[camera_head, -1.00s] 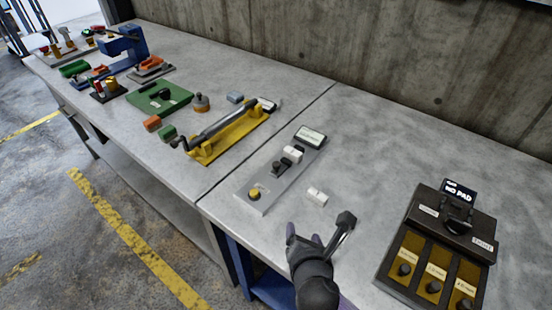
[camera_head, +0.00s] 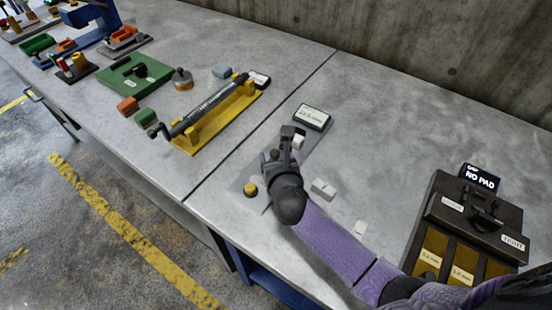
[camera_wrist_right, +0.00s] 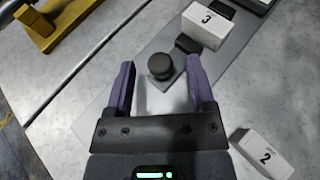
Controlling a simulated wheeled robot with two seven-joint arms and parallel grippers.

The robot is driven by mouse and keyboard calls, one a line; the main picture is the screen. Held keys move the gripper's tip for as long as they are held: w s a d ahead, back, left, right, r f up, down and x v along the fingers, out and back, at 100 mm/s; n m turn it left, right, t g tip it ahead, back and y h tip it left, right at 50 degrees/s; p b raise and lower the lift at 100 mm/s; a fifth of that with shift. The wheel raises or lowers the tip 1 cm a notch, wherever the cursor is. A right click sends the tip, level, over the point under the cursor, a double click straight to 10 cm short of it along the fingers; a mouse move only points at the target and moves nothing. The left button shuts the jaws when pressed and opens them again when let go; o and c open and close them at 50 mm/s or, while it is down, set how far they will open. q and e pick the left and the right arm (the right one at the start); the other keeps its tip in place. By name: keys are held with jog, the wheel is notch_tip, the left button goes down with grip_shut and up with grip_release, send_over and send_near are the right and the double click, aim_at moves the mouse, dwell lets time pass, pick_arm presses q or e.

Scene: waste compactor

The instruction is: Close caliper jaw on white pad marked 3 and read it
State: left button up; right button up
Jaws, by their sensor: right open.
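The caliper is a grey plate (camera_head: 240,182) with a display (camera_head: 312,117) at its far end and a yellow button (camera_head: 250,189) at its near end. In the right wrist view, the white pad marked 3 (camera_wrist_right: 207,25) sits on the plate against a dark jaw block (camera_wrist_right: 187,45). A round black knob (camera_wrist_right: 160,66) is beside that block. My right gripper (camera_head: 279,147) is over the plate, open, with its fingertips on either side of the knob. I cannot tell whether they touch it. In the head view my gripper hides the knob and part of the pad.
The white pad marked 2 (camera_wrist_right: 265,155) lies right of the plate, and another white pad (camera_head: 360,229) lies nearer. A dark box with a "NO PAD" sign (camera_head: 481,179) stands at the right. A yellow fixture (camera_head: 215,120) stands left of the caliper.

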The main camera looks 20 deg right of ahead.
aim_at(283, 149)
jog(key=shift+w, duration=0.1)
jog(key=shift+c, duration=0.8)
grip_shut()
jog(key=shift+w+d+r+p, duration=0.1)
jog(key=shift+w+d+p, duration=0.15)
jog(key=shift+w+d, duration=0.3)
jog(key=shift+w+d+r+p, duration=0.1)
jog(key=shift+w+d+p, duration=0.2)
jog(key=shift+d, duration=0.35)
jog(key=shift+c, duration=1.6)
grip_release()
jog(key=shift+w, duration=0.1)
jog(key=o, duration=0.5)
jog(key=shift+w+d+f, duration=0.1)
jog(key=shift+d+f, duration=0.05)
jog(key=shift+d, duration=0.05)
